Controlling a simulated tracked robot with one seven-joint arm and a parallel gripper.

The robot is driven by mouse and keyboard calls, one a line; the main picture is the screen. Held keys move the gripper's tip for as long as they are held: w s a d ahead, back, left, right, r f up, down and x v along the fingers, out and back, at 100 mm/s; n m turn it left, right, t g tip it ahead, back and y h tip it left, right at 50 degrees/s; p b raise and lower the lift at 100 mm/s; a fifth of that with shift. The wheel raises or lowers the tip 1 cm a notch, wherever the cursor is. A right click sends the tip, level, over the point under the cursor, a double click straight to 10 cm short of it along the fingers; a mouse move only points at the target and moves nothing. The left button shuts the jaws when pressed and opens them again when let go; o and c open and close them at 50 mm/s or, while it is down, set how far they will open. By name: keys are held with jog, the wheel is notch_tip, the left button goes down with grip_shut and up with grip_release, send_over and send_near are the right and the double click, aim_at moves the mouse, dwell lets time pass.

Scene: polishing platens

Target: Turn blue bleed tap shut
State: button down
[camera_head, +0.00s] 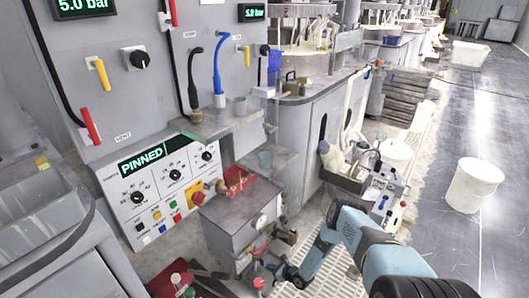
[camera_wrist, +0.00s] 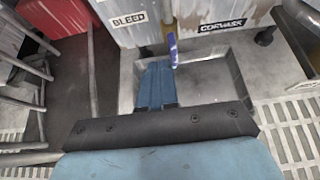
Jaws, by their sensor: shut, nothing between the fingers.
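The blue bleed tap shows in the wrist view as a narrow blue-violet lever (camera_wrist: 172,50), pointing down the picture beside a yellowish pipe. It lies just right of the "BLEED" label (camera_wrist: 128,20). My gripper (camera_wrist: 157,66) is shut, with its blue fingers together and nothing between them. The fingertips are just left of and below the lever's tip in the wrist view. I cannot tell whether they touch it. In the head view my arm reaches low beside the grey box (camera_head: 236,212), and I cannot make out the tap there.
A metal tray (camera_wrist: 215,85) lies under my fingers. A "CORVASK" label (camera_wrist: 222,25) is right of the tap. A red container (camera_wrist: 62,14) and metal racks are at left. The control panel "PINNED" (camera_head: 142,160) stands left of the box. A white bucket (camera_head: 473,185) stands right on open floor.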

jog(key=shift+w+a, duration=0.75)
jog(key=shift+a, duration=0.2)
jog(key=shift+w+a, duration=0.7)
jog(key=shift+a, duration=0.2)
jog(key=shift+w+d+f, duration=0.2)
jog(key=shift+f, duration=0.35)
jog(key=shift+w+d+r, duration=0.15)
jog(key=shift+w+d, duration=0.25)
jog(key=shift+w, duration=0.1)
dwell(0.5)
jog(key=shift+w+d, duration=0.4)
jog(key=shift+w, duration=0.1)
dwell(0.7)
send_near(262, 259)
jog(key=shift+w+d+f, duration=0.25)
jog(key=shift+f, duration=0.45)
jog(key=shift+w+d+f, duration=0.2)
jog(key=shift+w+f, duration=0.05)
jog(key=shift+f, duration=0.45)
